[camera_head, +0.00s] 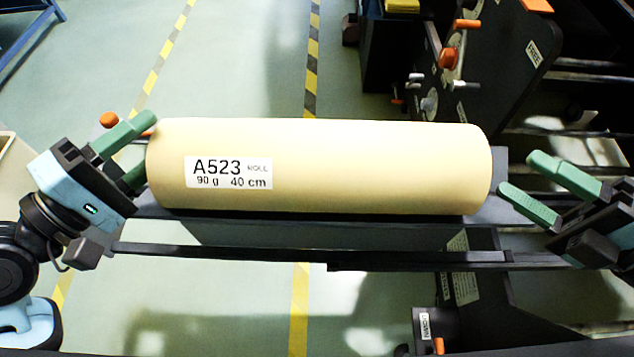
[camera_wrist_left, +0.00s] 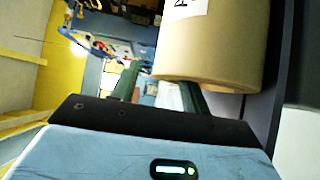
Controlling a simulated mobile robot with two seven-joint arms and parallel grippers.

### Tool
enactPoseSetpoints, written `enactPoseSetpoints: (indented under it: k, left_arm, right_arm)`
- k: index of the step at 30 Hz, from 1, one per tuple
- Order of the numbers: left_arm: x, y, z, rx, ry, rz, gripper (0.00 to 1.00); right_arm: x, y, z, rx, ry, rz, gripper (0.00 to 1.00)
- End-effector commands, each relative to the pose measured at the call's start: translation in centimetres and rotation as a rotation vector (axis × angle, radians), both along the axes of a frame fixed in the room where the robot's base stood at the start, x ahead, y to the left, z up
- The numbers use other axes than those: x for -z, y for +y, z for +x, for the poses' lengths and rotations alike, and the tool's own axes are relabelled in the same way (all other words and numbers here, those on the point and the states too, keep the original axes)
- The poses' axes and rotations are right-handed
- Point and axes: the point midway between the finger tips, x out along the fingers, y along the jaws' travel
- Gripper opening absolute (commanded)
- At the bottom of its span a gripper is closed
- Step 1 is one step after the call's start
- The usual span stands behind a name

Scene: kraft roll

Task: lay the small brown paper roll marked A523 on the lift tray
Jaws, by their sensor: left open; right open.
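The brown paper roll (camera_head: 330,165) with the white A523 label lies lengthwise across the dark lift tray (camera_head: 500,210) in the head view. It seems to rest on the tray. Its left end shows large in the left wrist view (camera_wrist_left: 212,50). My left gripper (camera_head: 140,155) is open at the roll's left end, with its green fingers very close to that end; I cannot tell whether they touch. My right gripper (camera_head: 515,178) is open and empty, just right of the roll's right end, with a small gap between.
A dark machine (camera_head: 480,60) with orange knobs stands at the back right. A dark rail (camera_head: 300,253) runs in front of the tray. An orange knob (camera_head: 109,119) sits near my left gripper. The green floor (camera_head: 235,60) behind the roll is clear.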

Motion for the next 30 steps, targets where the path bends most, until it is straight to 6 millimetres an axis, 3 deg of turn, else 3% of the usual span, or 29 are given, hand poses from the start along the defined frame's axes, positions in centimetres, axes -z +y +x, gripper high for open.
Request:
enactPoseSetpoints:
  k: [12, 30]
  left_arm:
    - [0.0, 0.0, 0.0, 0.000, 0.000, 0.000, 0.46]
    - [0.0, 0.0, 0.0, 0.000, 0.000, 0.000, 0.46]
  right_arm:
    - [0.0, -1.7, -1.5, 0.001, 0.001, 0.001, 0.51]
    - [0.0, -1.9, -1.7, -0.001, 0.001, -0.001, 0.51]
